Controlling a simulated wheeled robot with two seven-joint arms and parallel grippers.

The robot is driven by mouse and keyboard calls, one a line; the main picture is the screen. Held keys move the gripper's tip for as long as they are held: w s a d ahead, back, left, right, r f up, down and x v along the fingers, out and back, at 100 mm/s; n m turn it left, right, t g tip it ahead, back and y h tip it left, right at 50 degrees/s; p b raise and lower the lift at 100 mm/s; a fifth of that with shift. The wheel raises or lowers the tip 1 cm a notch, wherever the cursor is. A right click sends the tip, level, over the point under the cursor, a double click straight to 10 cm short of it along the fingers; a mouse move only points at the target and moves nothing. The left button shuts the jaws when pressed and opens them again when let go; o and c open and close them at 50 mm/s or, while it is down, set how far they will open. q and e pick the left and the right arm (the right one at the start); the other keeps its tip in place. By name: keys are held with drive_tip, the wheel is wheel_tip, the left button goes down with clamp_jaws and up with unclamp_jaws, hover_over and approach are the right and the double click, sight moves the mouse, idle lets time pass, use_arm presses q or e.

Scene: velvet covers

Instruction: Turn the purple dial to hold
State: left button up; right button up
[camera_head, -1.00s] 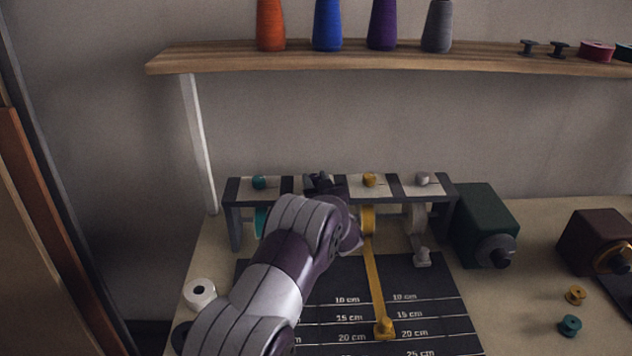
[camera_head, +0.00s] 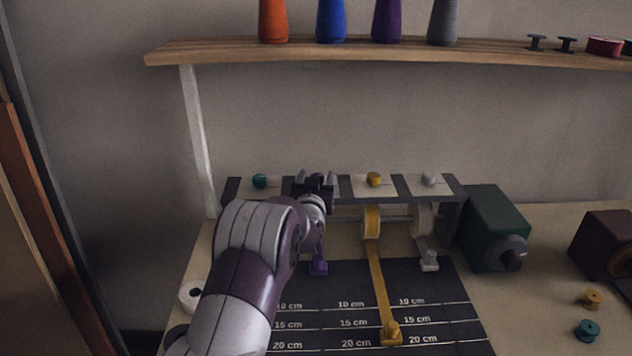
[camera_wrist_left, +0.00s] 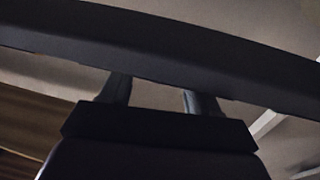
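A dark frame (camera_head: 346,186) with pale panels stands at the back of the table. It bears a teal dial (camera_head: 260,181), a yellow dial (camera_head: 374,179) and a grey dial (camera_head: 429,181). My left gripper (camera_head: 315,182) is over the panel between teal and yellow; the purple dial is hidden there. A purple tape end (camera_head: 318,267) hangs below. In the left wrist view my left gripper's fingers (camera_wrist_left: 157,95) stand apart. A dark bar (camera_wrist_left: 160,45) hides their tips, so I cannot tell whether they hold the dial. My right gripper is out of view.
A yellow tape (camera_head: 380,285) is pulled out over the black measuring mat (camera_head: 441,297). A dark green box (camera_head: 495,225) stands right of the frame. A wooden shelf (camera_head: 400,56) with thread cones runs above. Small spools lie at the right.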

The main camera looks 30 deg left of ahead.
use_arm(q)
drive_tip(key=v, duration=1.2)
drive_tip(key=shift+s+d+b, duration=0.15)
drive_tip(key=shift+s+b, duration=0.15)
drive_tip(key=shift+b, duration=0.15)
